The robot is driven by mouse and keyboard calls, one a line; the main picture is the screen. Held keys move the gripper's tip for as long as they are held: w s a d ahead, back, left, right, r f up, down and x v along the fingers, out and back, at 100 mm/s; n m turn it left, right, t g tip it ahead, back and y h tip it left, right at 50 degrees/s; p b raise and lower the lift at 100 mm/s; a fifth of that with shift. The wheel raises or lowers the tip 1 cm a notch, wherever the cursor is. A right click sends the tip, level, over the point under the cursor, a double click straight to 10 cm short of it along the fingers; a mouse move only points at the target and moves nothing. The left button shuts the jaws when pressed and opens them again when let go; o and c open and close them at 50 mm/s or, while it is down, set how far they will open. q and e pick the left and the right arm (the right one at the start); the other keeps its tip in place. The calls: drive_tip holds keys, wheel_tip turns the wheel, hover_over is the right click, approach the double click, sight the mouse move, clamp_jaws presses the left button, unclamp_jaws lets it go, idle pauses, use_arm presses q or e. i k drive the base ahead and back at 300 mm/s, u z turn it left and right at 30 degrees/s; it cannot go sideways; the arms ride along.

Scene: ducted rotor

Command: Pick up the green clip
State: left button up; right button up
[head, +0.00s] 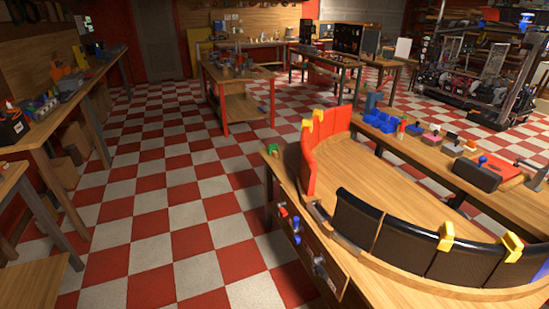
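A small green clip (272,149) shows at the far left corner of the near wooden table (400,163). It lies just left of the red curved panels (309,168), and its finer shape is too small to tell. Yellow clips sit on the upper edges of the panels, two on the red ones (307,125) and two on the dark ones (446,236). Neither of my grippers is in view.
Black curved panels (400,242) stand along the near side of the table. A checkered floor lies open to the left, with workbenches (236,75) beyond and a long bench (60,100) at the left wall.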

sight(272, 146)
drive_tip(key=u, duration=0.7)
drive_tip(key=i, duration=1.95)
drive_tip(key=z, duration=0.7)
drive_tip(key=i, duration=0.85)
drive_tip(key=z, duration=1.3)
drive_tip(key=i, duration=0.45)
drive_tip(key=z, duration=0.4)
